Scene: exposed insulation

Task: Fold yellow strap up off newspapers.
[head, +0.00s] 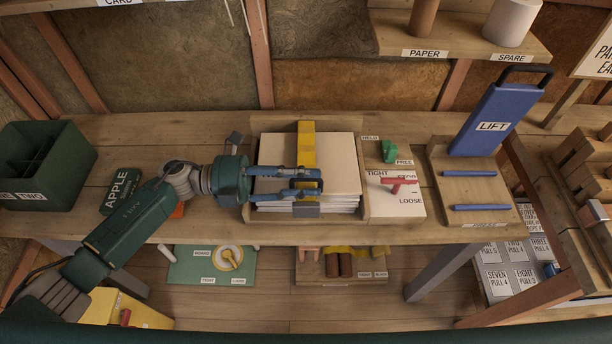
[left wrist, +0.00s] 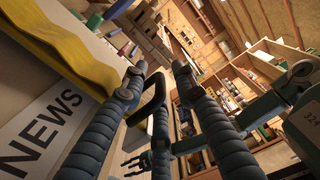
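A yellow strap (head: 306,146) lies over the top of a stack of newspapers (head: 340,178) in a wooden tray. The strap also shows in the left wrist view (left wrist: 65,45), beside a NEWS label (left wrist: 42,130). A dark handle (left wrist: 152,98) is at the strap's near end. My left gripper (head: 318,184) reaches in from the left at the near part of the stack. Its two fingers are apart, with the handle between them; I cannot see firm contact. My right gripper (left wrist: 138,163) shows small in the left wrist view, away from the strap, its fingers apart.
A grey block (head: 306,210) is at the tray's front. A TIGHT/LOOSE panel (head: 408,208) with a red lever (head: 398,184) and a green piece (head: 389,151) is to the right. A blue LIFT board (head: 492,118) stands beyond. A green bin (head: 45,165) is far left.

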